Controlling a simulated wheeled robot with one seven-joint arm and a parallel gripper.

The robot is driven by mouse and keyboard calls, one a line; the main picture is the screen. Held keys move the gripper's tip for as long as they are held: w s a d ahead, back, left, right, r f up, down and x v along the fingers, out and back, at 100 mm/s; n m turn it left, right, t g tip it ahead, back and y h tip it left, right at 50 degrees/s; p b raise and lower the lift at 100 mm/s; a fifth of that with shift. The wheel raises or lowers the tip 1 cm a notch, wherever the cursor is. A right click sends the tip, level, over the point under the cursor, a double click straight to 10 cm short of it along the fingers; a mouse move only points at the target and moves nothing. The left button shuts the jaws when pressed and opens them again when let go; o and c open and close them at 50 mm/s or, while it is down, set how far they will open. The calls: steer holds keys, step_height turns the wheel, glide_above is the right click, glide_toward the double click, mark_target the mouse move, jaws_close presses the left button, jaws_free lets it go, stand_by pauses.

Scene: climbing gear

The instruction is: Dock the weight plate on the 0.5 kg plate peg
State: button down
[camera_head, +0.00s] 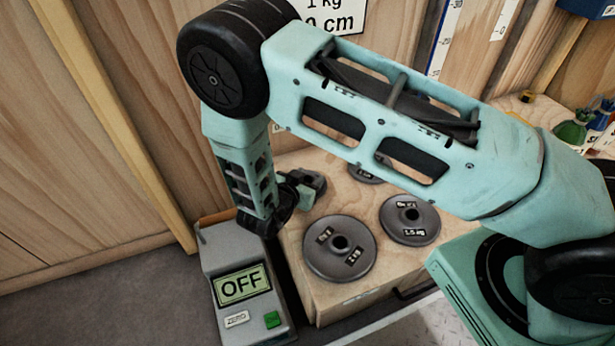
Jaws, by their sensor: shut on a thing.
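My gripper (308,186) hangs at the wooden box's back left corner, beside the digital scale. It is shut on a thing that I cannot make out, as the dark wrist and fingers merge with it. Three round grey weight plates show on the box. One lies at the front left (323,262), its label too small to read surely. One lies to the right (408,236) and seems marked 1.5 kg. A third (366,177) lies farther back, partly hidden by my arm. I cannot make out a peg marked 0.5 kg.
The wooden box (345,297) bears the plates. A grey scale (216,249) reading OFF stands at its left. A wooden wall (95,130) with an upright batten rises behind. A white sign (345,12) hangs there. Green and blue items (572,133) stand at the far right.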

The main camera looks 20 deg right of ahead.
steer(key=shift+f, duration=0.15)
steer(key=c, duration=1)
jaws_free()
steer(key=shift+o, duration=0.2)
steer(key=shift+a, duration=0.1)
steer(key=shift+p+v, duration=1.25)
steer(key=shift+v, duration=1.3)
steer(key=shift+p+v, duration=1.2)
steer(key=shift+v, duration=1.7)
